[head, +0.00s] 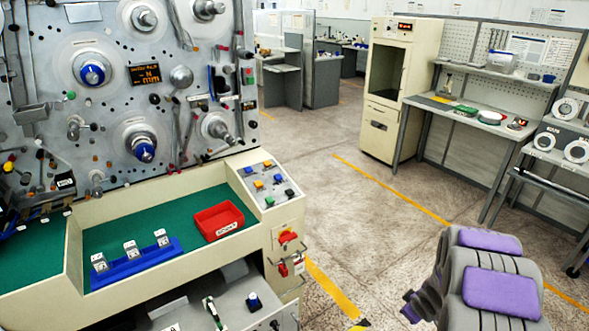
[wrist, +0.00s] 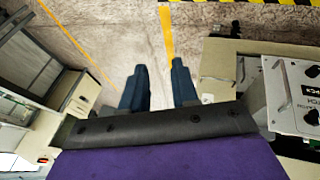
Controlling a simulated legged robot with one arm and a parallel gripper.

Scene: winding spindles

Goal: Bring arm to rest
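My gripper (wrist: 160,70) shows in the wrist view with its two dark blue fingers apart. Only floor and a yellow line show between them, so it is open and empty. My arm (head: 480,275), grey with purple pads, is at the lower right of the head view, over the floor and clear of the winding machine (head: 175,235). My gripper's fingers cannot be made out in the head view.
The machine's bench holds a red bin (head: 218,222), a blue rack (head: 135,262) with several small labelled blocks, and a button panel (head: 268,183). A cream cabinet (head: 398,90) and a workbench (head: 480,125) stand behind. The floor between is open.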

